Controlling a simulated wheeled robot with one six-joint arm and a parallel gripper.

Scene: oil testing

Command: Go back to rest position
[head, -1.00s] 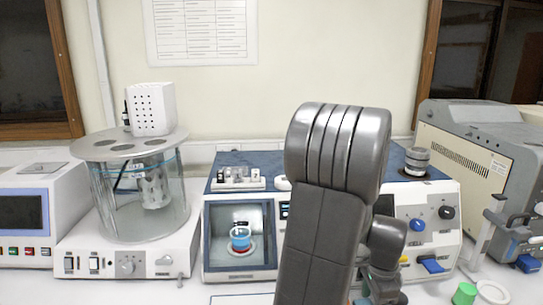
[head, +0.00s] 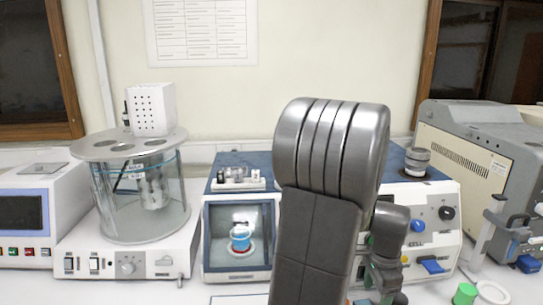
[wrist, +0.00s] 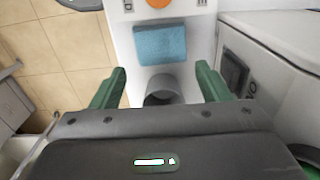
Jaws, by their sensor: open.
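In the wrist view my gripper (wrist: 160,88) is open, with its two green fingers apart and nothing held between them. Below the fingers a grey round cup-like part (wrist: 162,92) and a blue cloth-like pad (wrist: 160,43) lie on a white surface. In the head view my arm stands upright in the middle, and my gripper's fingers cannot be made out there.
A glass bath apparatus (head: 125,210) stands at left. A chamber unit with a blue beaker (head: 240,238) stands at centre, partly hidden with its right side by my arm. A large beige machine (head: 470,150) and a green cup (head: 465,293) are at right.

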